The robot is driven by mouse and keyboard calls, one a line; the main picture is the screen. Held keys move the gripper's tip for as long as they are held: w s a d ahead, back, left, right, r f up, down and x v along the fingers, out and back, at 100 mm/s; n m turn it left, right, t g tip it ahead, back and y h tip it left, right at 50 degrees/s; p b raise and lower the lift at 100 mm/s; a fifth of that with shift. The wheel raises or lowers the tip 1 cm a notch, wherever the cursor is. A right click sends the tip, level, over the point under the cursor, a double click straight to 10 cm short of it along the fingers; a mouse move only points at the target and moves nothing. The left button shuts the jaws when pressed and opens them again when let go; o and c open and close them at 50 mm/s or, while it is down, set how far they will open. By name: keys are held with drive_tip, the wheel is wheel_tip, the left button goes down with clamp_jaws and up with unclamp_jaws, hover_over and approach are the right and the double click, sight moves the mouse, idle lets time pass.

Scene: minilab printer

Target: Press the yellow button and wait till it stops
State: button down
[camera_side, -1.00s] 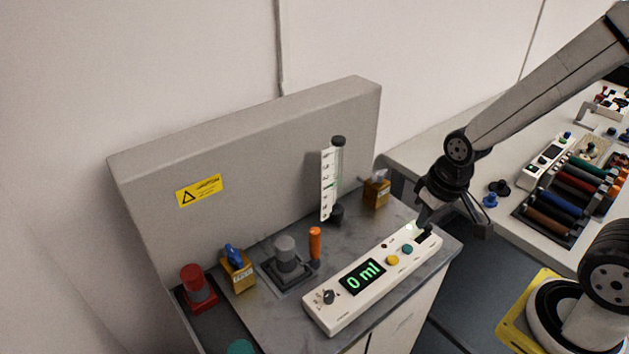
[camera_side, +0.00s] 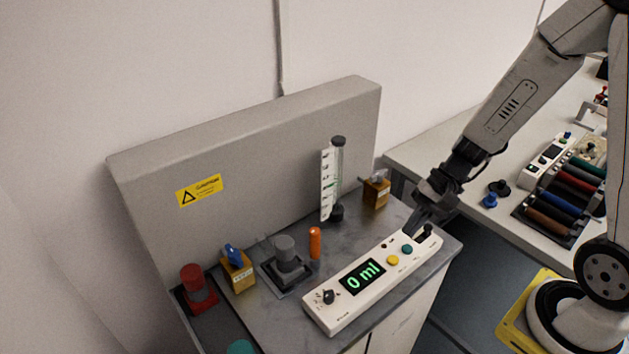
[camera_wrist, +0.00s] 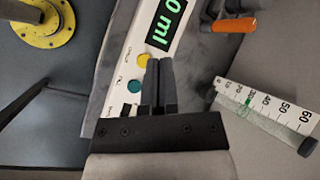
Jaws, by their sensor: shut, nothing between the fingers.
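The yellow button (camera_side: 393,260) is on a white control panel (camera_side: 345,315), between the display and a teal button (camera_side: 407,249). The panel's display (camera_side: 362,277) reads "0 ml" in green. My gripper (camera_side: 411,233) is shut and empty, pointing down over the panel's right end, close to the teal button. In the wrist view, the tips of my gripper (camera_wrist: 159,62) appear just right of the yellow button (camera_wrist: 143,61), with the teal button (camera_wrist: 134,86) lower left. I cannot tell how high the tips are above the panel.
A graduated cylinder (camera_side: 338,170) stands behind the panel. An orange stick (camera_side: 315,243), a grey knob (camera_side: 286,256), small amber containers (camera_side: 376,192) and a red-capped item (camera_side: 195,284) are on the bench. A grey back wall (camera_side: 260,170) rises behind them.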

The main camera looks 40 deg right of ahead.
sight(396, 257)
drive_tip(key=shift+w+d+r+m+t+y, duration=0.1)
drive_tip(key=shift+w+d+m+t+y, duration=0.05)
drive_tip(key=shift+w+m+t+y, duration=0.35)
drive_tip(key=shift+w+d+r+m+t+y, duration=0.15)
drive_tip(key=shift+w+m+t+y, duration=0.15)
drive_tip(key=shift+w+m, duration=0.3)
drive_tip(key=shift+f, duration=0.15)
drive_tip(key=shift+f, duration=4.3)
drive_tip(key=shift+f, duration=0.9)
drive_tip(key=shift+r, duration=0.9)
drive_tip(key=shift+r, duration=2.5)
